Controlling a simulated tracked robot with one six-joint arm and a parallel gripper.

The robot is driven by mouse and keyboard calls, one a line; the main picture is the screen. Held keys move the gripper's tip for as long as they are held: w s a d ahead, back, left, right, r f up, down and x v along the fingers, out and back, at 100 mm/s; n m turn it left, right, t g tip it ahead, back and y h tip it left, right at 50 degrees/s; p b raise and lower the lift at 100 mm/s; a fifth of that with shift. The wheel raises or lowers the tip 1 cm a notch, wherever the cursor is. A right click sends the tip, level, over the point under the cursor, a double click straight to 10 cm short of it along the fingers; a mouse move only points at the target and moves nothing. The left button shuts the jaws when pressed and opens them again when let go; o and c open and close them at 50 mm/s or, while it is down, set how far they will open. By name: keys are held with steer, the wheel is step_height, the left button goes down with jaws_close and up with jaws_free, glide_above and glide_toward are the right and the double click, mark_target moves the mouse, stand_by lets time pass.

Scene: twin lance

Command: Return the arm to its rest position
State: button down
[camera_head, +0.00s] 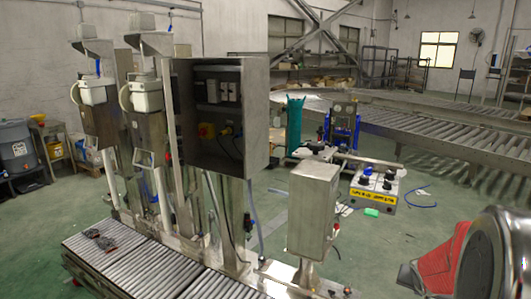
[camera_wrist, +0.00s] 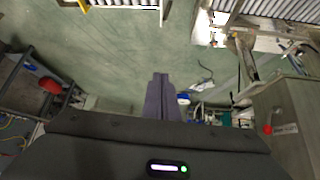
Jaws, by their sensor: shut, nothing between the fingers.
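My gripper (camera_wrist: 160,77) shows in the wrist view as a dark body along the bottom with two grey-purple fingers pointing up the picture. The fingers are together with nothing between them. They point over the green floor (camera_wrist: 130,50) and touch nothing that I can see. In the head view the gripper does not show. A dark, shiny rounded part at the lower right edge there looks like part of my arm, but I cannot be sure.
A red object (camera_head: 445,262) is at lower right. Green floor (camera_head: 385,265) lies between.

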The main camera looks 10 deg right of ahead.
steer(key=s+a+r+n+y, duration=0.1)
steer(key=s+a+r+n, duration=0.2)
steer(key=a, duration=0.9)
steer(key=s+a+r+n+y, duration=0.2)
steer(key=s+a+r, duration=0.4)
steer(key=a, duration=0.6)
steer(key=s+a+r+n+y, duration=0.2)
steer(key=s+a+r+n, duration=0.2)
steer(key=a, duration=0.9)
steer(key=shift+s+r, duration=0.15)
steer(key=shift+s, duration=0.8)
